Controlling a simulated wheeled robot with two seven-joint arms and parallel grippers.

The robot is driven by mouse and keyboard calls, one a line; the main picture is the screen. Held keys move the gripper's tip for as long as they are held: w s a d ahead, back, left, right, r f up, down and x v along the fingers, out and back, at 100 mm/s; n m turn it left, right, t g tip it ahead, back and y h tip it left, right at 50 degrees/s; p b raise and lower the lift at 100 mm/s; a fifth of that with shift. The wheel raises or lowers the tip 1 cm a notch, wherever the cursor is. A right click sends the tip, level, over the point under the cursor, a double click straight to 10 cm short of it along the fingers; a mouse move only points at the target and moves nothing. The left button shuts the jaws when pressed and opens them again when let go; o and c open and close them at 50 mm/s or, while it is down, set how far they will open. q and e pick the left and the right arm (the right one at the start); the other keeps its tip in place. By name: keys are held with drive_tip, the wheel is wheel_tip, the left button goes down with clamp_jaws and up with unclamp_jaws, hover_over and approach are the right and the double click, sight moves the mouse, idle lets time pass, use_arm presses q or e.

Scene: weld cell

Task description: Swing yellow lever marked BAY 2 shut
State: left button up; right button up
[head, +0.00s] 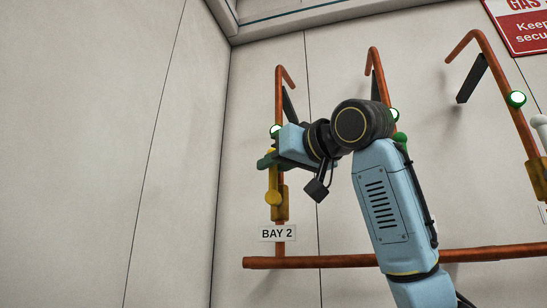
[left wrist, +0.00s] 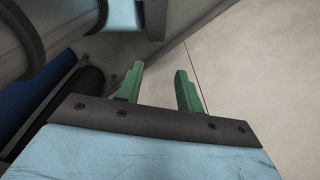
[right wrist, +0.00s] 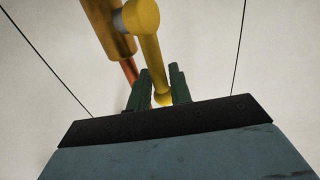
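The yellow lever (head: 272,182) is on a brass-coloured valve body (head: 281,204) on the leftmost orange pipe, above the BAY 2 label (head: 277,233). It points up, roughly in line with the pipe. My right gripper (head: 266,162) is at the lever's upper end. In the right wrist view the lever (right wrist: 152,62) runs down between the green fingers of that gripper (right wrist: 160,72), which are drawn in close on both sides of it. My left gripper (left wrist: 158,88) is open and empty in the left wrist view; it does not show in the head view.
A horizontal orange pipe (head: 310,261) runs below the label. Other hooked pipes (head: 375,65) stand to the right, with round green-rimmed indicators. A red sign (head: 522,25) hangs at the top right. The pale wall on the left (head: 100,150) is bare.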

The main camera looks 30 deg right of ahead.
drive_tip(key=shift+w, duration=0.35)
use_arm(q)
drive_tip(key=shift+s, duration=0.35)
drive_tip(key=shift+s, duration=0.1)
use_arm(e)
clamp_jaws()
use_arm(q)
drive_tip(key=shift+s+a, duration=0.1)
use_arm(e)
drive_tip(key=shift+s, duration=0.1)
